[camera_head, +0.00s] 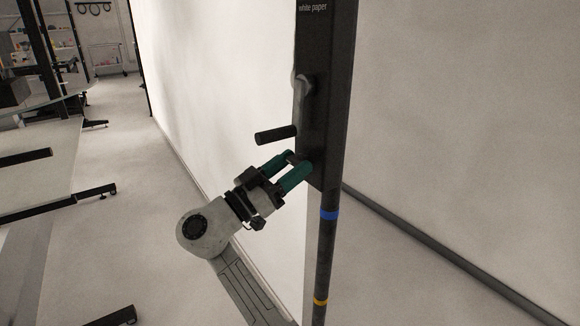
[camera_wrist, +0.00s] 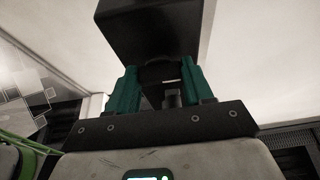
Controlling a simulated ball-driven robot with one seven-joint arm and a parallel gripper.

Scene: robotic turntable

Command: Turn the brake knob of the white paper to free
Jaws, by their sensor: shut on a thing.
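A black upright housing (camera_head: 322,110) labelled "white paper" stands right of centre in the head view. My gripper (camera_head: 297,163) reaches it from the lower left, with its green fingers at the housing's lower left side. In the wrist view my gripper (camera_wrist: 160,76) is shut on a dark round brake knob (camera_wrist: 162,71) below the dark end of the housing (camera_wrist: 150,30). The fingers sit on either side of the knob. In the head view the fingers mostly hide the knob, and its turn position cannot be read.
A crank with a silver arm (camera_head: 303,88) and black grip (camera_head: 276,134) juts out just above my fingers. A blue band (camera_head: 329,214) and yellow band (camera_head: 320,301) mark the post. White paper (camera_head: 215,80) hangs behind. A glass table (camera_head: 60,95) stands at the left.

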